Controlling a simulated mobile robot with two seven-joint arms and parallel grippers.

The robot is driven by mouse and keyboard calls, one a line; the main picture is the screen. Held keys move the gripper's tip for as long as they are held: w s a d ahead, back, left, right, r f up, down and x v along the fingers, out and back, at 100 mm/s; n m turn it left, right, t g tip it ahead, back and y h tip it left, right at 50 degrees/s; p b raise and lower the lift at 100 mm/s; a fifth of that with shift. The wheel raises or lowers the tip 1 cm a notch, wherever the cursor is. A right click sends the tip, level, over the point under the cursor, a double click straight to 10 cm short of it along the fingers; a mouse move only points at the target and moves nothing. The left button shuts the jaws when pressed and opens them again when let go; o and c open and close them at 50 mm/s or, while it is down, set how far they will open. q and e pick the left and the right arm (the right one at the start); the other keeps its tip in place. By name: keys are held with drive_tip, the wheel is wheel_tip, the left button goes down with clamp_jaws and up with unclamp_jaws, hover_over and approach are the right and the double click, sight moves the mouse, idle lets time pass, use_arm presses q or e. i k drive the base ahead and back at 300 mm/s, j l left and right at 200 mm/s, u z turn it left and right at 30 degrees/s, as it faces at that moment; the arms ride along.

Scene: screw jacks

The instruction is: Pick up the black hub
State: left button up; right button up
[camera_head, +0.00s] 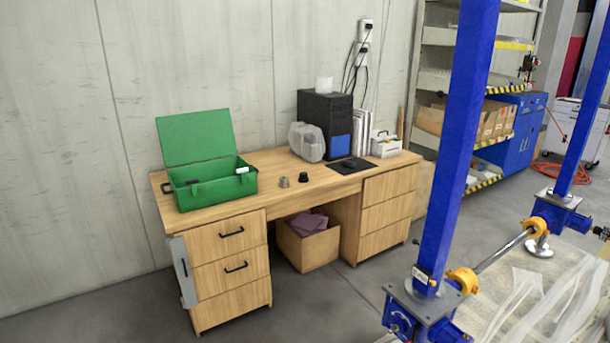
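The black hub is most likely the small dark round piece (303,177) standing on the wooden desk (265,196), right of the green box. A similar grey-brown piece (284,182) stands just left of it, a small gap apart. Both are small in the picture, so their detail is hard to tell. Neither of my grippers shows in the head view.
An open green toolbox (215,188) stands on the desk's left. Blue screw jack columns (458,140) stand at right. Grey floor (335,300) before the desk is clear.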

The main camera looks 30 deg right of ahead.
sight(303, 178)
drive_tip(key=i+l, duration=1)
drive_tip(key=i, duration=0.15)
drive_tip(key=i+l+z, duration=0.1)
drive_tip(key=i+l, duration=0.4)
drive_tip(key=i, duration=0.1)
